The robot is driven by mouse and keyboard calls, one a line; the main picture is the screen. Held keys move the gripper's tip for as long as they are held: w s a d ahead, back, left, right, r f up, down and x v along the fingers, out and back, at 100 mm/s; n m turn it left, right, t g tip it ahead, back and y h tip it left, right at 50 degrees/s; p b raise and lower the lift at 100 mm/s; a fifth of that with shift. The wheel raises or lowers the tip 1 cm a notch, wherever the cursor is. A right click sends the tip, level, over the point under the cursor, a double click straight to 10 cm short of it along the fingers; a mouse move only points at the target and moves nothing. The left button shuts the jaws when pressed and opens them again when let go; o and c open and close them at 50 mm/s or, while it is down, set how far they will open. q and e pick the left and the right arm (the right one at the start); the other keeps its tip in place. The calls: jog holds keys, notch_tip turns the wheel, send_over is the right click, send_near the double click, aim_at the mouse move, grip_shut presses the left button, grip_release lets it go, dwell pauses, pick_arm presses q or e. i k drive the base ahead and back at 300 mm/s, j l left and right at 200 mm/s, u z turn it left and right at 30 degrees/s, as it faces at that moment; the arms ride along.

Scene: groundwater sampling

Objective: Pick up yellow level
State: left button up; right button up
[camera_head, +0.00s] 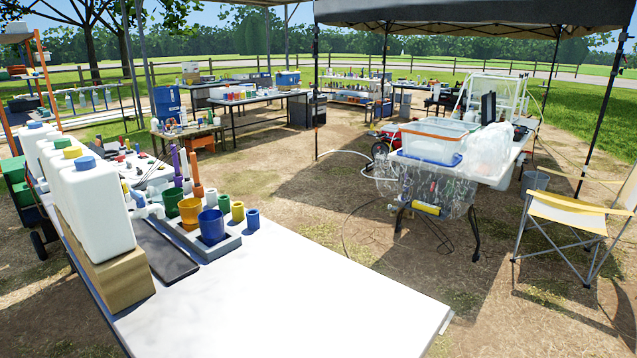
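I cannot clearly make out a yellow level in the head view. A small yellow bar-like object (427,209) hangs or lies at the front edge of the right table, below its top, in front of clear plastic. It is too small to tell whether it is a level. Neither of my grippers shows in this view.
The near white table (310,290) is bare on its front right. A grey tray (228,244) on it holds coloured cups. White jugs (103,215) stand on a wooden block (120,280) at left. A yellow folding chair (565,213) stands at right.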

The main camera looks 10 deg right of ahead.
aim_at(420, 206)
jog(key=i+l, duration=0.15)
jog(key=l, duration=0.25)
jog(key=i+l, duration=0.2)
jog(key=l, duration=0.2)
jog(key=i+l, duration=0.15)
jog(key=l, duration=0.2)
jog(key=i+l, duration=0.15)
jog(key=l, duration=0.25)
jog(key=i+l, duration=0.15)
jog(key=l, duration=0.25)
jog(key=i+l, duration=0.2)
jog(key=l, duration=0.2)
jog(key=k+z, duration=0.05)
